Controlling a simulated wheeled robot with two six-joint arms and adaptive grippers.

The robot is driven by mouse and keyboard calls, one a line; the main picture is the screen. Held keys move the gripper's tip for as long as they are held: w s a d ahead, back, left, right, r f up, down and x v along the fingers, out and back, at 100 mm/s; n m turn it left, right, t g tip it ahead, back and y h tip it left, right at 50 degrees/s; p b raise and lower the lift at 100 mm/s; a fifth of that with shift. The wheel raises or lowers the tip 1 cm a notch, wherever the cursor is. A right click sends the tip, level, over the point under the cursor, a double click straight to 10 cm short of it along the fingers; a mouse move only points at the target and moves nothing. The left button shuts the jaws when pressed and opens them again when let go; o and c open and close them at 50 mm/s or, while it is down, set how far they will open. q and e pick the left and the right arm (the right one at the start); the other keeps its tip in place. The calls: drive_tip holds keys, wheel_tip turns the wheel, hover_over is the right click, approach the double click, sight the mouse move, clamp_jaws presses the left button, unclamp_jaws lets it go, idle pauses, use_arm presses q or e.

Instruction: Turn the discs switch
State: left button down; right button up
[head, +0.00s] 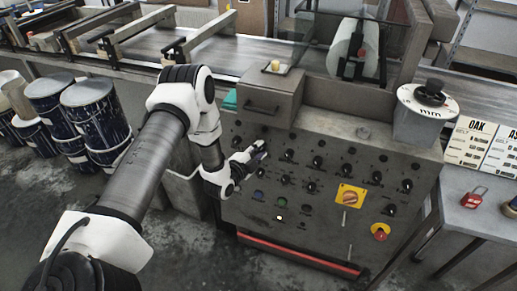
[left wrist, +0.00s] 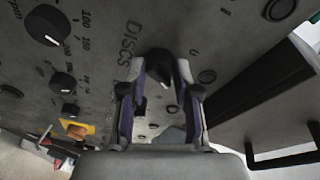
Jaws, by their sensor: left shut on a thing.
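The discs switch (left wrist: 160,63) is a small black knob on the grey control panel (head: 290,222). The printed word DISCS stands beside it in the left wrist view. My left gripper (left wrist: 162,92) has one finger on each side of the knob and is shut on it. In the head view my left gripper (head: 258,150) reaches the upper left part of the panel, and its fingers and wrist hide the knob there. My right gripper is not in view.
More black knobs (left wrist: 47,25) sit close by on the panel. A yellow plate with an orange rotary switch (head: 350,196) and a red button (head: 380,232) are lower right. Blue drums (head: 95,112) stand at the left. A conveyor (head: 140,45) runs behind.

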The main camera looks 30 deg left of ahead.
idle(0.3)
use_arm(q)
drive_tip(key=c, duration=0.8)
unclamp_jaws()
drive_tip(key=shift+c, duration=0.2)
drive_tip(key=s+r, duration=0.2)
drive_tip(key=s, duration=0.9)
drive_tip(key=shift+s+d, duration=0.2)
drive_tip(key=shift+s, duration=0.2)
